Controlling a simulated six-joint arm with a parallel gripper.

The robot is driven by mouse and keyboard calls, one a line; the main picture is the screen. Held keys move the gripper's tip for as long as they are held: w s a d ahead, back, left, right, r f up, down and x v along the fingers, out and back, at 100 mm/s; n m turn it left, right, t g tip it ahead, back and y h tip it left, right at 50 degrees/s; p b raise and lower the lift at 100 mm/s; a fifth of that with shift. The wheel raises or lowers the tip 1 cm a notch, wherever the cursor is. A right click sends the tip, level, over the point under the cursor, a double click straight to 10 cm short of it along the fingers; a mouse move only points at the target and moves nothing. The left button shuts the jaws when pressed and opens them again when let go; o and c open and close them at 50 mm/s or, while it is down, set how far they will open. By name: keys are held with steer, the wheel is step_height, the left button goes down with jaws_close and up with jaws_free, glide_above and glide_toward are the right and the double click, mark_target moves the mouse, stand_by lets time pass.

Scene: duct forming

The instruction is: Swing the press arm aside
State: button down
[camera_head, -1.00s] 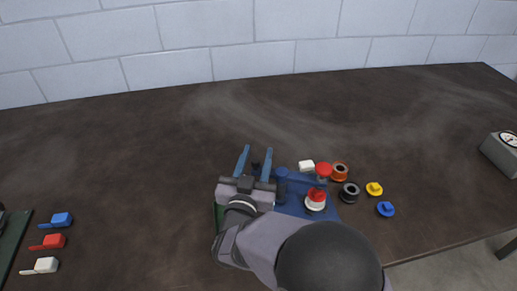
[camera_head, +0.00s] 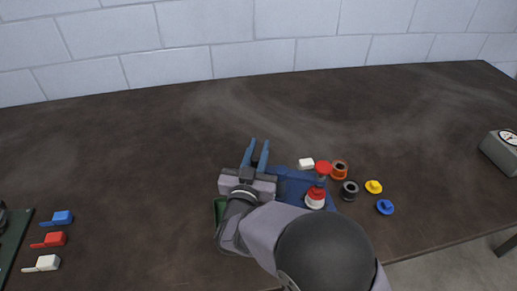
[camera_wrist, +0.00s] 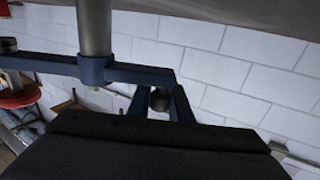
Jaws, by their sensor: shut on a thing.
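The press arm (camera_wrist: 40,63) is a dark blue bar in the wrist view, with a collar around a grey post (camera_wrist: 94,30). A dark rounded knob (camera_wrist: 160,99) shows between my fingers, below the bar's right end. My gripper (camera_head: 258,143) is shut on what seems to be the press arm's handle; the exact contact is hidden. In the head view, the blue press base (camera_head: 291,184) is partly covered by my wrist. A red knob (camera_head: 323,167) stands above a red and white piece (camera_head: 315,200) on the base's right.
Orange (camera_head: 340,169) and dark (camera_head: 349,190) spools and yellow (camera_head: 373,187) and blue (camera_head: 385,207) caps lie right of the press. Blue, red and white handled pieces are far left. A dial box (camera_head: 501,151) stands far right. The table behind is clear.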

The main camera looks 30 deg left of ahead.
steer(key=w+d+m+h+b, duration=0.1)
steer(key=w+d+m+h, duration=0.3)
steer(key=m+h, duration=0.6)
steer(key=shift+w+g+h+b, duration=0.4)
steer(key=shift+w+h, duration=0.45)
steer(key=shift+h, duration=1.95)
steer(key=shift+m, duration=0.3)
steer(key=c, duration=1.6)
jaws_free()
steer(key=shift+r, duration=0.15)
step_height(320, 180, up, 10)
steer(key=shift+f+b, duration=0.1)
steer(key=shift+b, duration=0.25)
